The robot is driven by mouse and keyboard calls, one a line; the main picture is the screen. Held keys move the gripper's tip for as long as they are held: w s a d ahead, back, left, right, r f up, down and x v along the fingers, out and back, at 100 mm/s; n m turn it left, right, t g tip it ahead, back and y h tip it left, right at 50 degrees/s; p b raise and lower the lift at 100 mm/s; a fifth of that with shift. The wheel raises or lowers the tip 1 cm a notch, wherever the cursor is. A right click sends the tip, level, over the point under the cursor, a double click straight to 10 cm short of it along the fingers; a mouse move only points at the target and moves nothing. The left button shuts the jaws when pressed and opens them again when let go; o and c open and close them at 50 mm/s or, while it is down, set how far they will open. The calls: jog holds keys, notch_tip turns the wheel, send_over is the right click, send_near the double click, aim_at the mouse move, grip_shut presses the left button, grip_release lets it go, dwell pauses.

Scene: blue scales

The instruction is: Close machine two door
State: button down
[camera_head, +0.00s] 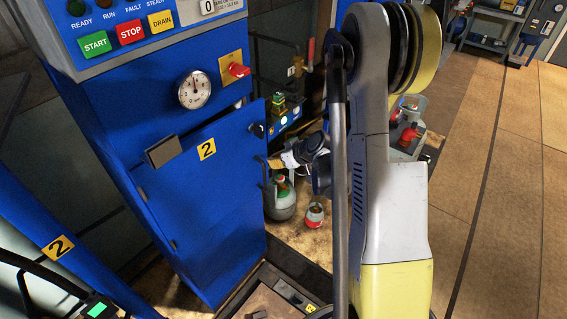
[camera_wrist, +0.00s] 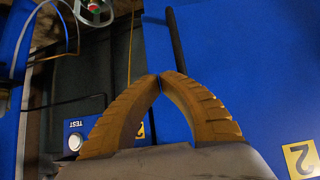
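The blue machine door (camera_head: 205,200) bears a yellow label 2 (camera_head: 207,149) and stands ajar. Its hinges are on the left, and its free right edge sticks out past the cabinet (camera_head: 110,120). A black knob (camera_head: 258,130) sits near its upper right corner. My gripper (camera_head: 276,163) is just right of that free edge, partly hidden by my arm. In the wrist view my gripper's yellow fingers (camera_wrist: 160,78) meet at the tips with nothing visible between them. The blue door (camera_wrist: 245,70) fills the right side there, with a dark bar (camera_wrist: 177,50) beside the fingers; contact is unclear.
A control panel with a green START button (camera_head: 95,44) is above. A gauge (camera_head: 194,90) and red switch (camera_head: 238,70) are on the cabinet. A grey-green canister (camera_head: 281,203) and small red-and-white container (camera_head: 315,215) stand behind my gripper. Open floor (camera_head: 500,190) lies right.

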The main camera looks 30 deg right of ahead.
aim_at(262, 151)
jog(key=shift+w+a+r+b, duration=0.1)
jog(key=shift+w+a+b, duration=0.1)
jog(key=shift+w, duration=0.6)
jog(key=shift+w+a+r+b, duration=0.1)
jog(key=shift+w+a, duration=0.1)
jog(key=shift+w, duration=0.55)
jog(key=shift+f, duration=0.1)
jog(key=shift+w+a, duration=0.15)
jog(key=shift+w, duration=0.6)
jog(key=shift+w+a, duration=0.15)
jog(key=shift+w, duration=0.6)
jog(key=shift+s, duration=0.15)
